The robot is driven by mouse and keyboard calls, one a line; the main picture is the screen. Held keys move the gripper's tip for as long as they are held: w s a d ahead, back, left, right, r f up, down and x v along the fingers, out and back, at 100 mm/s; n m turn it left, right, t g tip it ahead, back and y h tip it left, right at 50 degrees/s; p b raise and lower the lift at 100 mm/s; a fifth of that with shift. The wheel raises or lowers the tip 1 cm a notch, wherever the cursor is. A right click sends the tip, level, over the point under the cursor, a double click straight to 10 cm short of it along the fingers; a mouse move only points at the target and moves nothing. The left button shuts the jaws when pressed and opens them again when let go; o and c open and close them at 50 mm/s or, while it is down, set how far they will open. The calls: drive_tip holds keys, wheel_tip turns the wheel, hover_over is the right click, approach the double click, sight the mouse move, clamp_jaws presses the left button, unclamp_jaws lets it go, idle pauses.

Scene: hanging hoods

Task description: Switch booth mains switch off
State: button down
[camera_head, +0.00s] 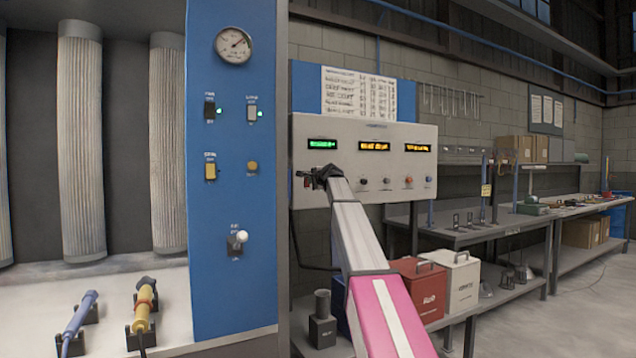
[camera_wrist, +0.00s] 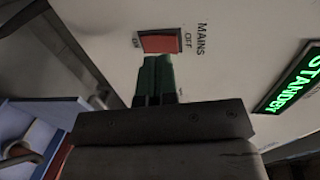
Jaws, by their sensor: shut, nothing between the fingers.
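The booth mains switch (camera_wrist: 161,42) is a red rocker in the wrist view, set in a pale panel. It is labelled MAINS, with OFF by its right end and ON by its left end. My gripper (camera_wrist: 153,62) is shut and empty, its dark green fingertips right at the rocker's lower edge; I cannot tell whether they touch it. In the head view my gripper (camera_head: 312,178) is at the left side of the grey control box (camera_head: 400,150), and the switch is hidden behind it.
A green display (camera_wrist: 292,80) reads STANDBY; amber displays (camera_head: 375,146) and knobs sit further right on the box. A blue panel (camera_head: 230,290) with a gauge, switches and a white-knobbed lever stands left. A workbench (camera_head: 480,235) runs along the wall at right.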

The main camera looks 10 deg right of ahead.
drive_tip(key=shift+w+a+r, duration=0.1)
drive_tip(key=shift+w+a, duration=0.1)
drive_tip(key=shift+w, duration=0.35)
drive_tip(key=shift+w+a, duration=0.2)
drive_tip(key=shift+w, duration=0.35)
drive_tip(key=shift+w+a+r, duration=0.1)
drive_tip(key=shift+w+r, duration=0.05)
drive_tip(key=shift+w, duration=0.1)
drive_tip(key=r+v, duration=0.2)
drive_tip(key=v, duration=1.1)
drive_tip(key=shift+s, duration=0.15)
